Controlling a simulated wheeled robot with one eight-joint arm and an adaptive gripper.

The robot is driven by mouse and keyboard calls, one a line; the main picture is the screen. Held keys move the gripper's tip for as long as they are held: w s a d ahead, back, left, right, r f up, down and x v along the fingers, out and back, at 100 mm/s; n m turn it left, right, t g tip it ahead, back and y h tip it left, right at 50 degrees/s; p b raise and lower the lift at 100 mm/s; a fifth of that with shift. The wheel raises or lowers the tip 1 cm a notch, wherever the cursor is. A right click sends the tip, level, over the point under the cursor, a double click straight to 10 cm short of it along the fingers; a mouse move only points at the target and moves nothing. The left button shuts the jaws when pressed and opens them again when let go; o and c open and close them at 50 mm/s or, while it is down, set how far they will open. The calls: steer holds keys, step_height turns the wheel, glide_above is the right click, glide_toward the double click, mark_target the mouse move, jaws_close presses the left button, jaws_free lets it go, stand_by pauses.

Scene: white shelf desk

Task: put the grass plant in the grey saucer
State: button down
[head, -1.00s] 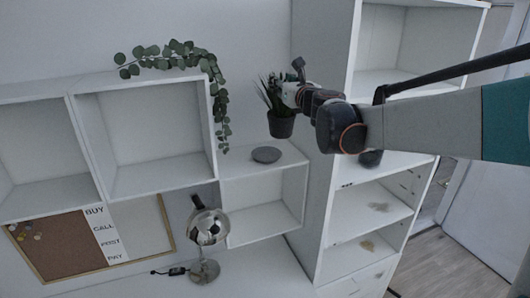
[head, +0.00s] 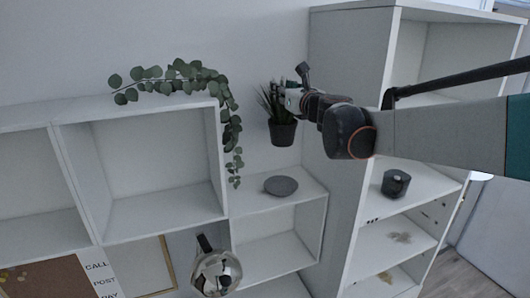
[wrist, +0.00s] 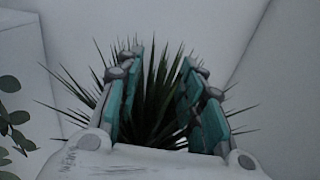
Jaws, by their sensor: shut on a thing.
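The grass plant, spiky green leaves in a dark pot (head: 282,132), hangs upright in the air in the head view. My gripper (head: 281,92) is shut on it at the leaves, above the pot. In the wrist view the leaves (wrist: 158,95) spread between and around my two fingers (wrist: 160,90); the pot is hidden there. The grey saucer (head: 281,186) lies flat and empty on top of the low white shelf box (head: 305,197). The plant is above the saucer in the picture, with a clear gap between them.
A trailing leafy plant (head: 232,130) hangs over the box edge left of the saucer. A tall white shelf unit (head: 345,190) stands close on the right, with a dark round object (head: 396,183) on one shelf.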

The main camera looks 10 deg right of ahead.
mark_target(283, 143)
step_height(283, 143, down, 16)
steer(key=shift+f, duration=0.25)
stand_by(0.3)
steer(key=shift+f, duration=0.15)
steer(key=c, duration=1.3)
jaws_free()
steer(key=shift+o, duration=1.1)
steer(key=shift+s+r, duration=0.1)
steer(key=shift+r, duration=0.1)
steer(key=s+d+b, duration=0.1)
steer(key=s+d, duration=0.1)
steer(key=s, duration=0.9)
steer(key=shift+s+d, duration=0.15)
steer(key=shift+s, duration=0.15)
